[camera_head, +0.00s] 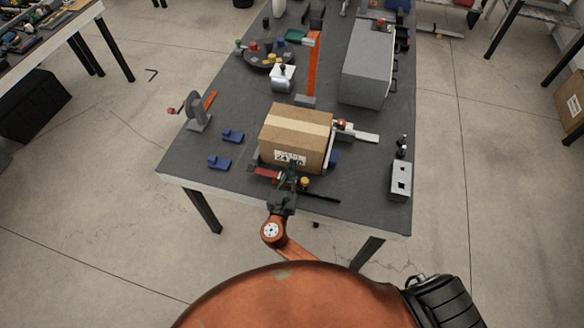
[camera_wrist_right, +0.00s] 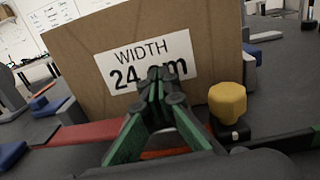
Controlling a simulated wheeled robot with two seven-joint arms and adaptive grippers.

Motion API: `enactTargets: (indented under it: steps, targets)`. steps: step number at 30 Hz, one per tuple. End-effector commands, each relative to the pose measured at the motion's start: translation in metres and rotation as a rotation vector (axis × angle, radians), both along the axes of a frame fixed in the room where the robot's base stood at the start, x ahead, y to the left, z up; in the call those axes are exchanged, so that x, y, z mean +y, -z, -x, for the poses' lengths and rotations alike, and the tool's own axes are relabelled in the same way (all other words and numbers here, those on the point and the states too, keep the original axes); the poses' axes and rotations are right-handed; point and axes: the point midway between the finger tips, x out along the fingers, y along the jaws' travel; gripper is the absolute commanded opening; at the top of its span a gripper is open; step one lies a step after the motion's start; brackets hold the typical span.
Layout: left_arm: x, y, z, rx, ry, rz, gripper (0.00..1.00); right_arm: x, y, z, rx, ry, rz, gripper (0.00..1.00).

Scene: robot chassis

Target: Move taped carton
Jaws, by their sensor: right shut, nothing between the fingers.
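The taped carton (camera_head: 283,137) is a brown box with a pale tape strip across its top, standing on the dark grey table (camera_head: 225,170) near the front edge. Its front face carries a white label, which reads "WIDTH 24" in the right wrist view (camera_wrist_right: 148,57), with the rest partly covered. My right gripper (camera_head: 290,170) is in front of the carton's front face. In the right wrist view its green fingers (camera_wrist_right: 158,78) come together at the tips in front of the label, with nothing between them. I cannot tell whether the tips touch the carton. My left gripper is not in view.
Blue blocks (camera_head: 233,135) lie left of the carton. A yellow knob (camera_wrist_right: 228,100) stands close right of the fingers. A caliper-like tool (camera_head: 360,135) is at the carton's right side. A grey box (camera_head: 367,65) and an orange upright (camera_head: 312,65) stand behind.

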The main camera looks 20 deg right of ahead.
Motion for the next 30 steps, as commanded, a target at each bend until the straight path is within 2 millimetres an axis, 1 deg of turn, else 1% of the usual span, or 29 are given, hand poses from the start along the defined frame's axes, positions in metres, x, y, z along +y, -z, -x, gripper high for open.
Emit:
enactTargets:
  steps: [5, 7, 13, 18, 24, 30]
  targets:
    - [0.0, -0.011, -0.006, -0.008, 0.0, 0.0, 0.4, 0.016, -0.002, 0.016, 0.002, -0.003, 0.0, 0.0]
    - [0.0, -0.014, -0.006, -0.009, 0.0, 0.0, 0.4, 0.025, -0.003, 0.026, 0.002, -0.005, -0.001, 0.0]
    - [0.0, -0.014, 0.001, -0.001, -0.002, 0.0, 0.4, 0.046, 0.001, 0.067, 0.003, 0.0, -0.002, 0.0]
    - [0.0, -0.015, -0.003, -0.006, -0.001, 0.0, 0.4, 0.061, 0.0, 0.092, 0.002, 0.001, -0.001, 0.0]
    - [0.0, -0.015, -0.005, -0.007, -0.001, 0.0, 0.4, 0.069, 0.0, 0.106, 0.001, 0.001, -0.001, 0.0]
    - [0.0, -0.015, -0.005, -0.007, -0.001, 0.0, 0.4, 0.071, 0.0, 0.108, 0.0, 0.0, 0.0, 0.0]
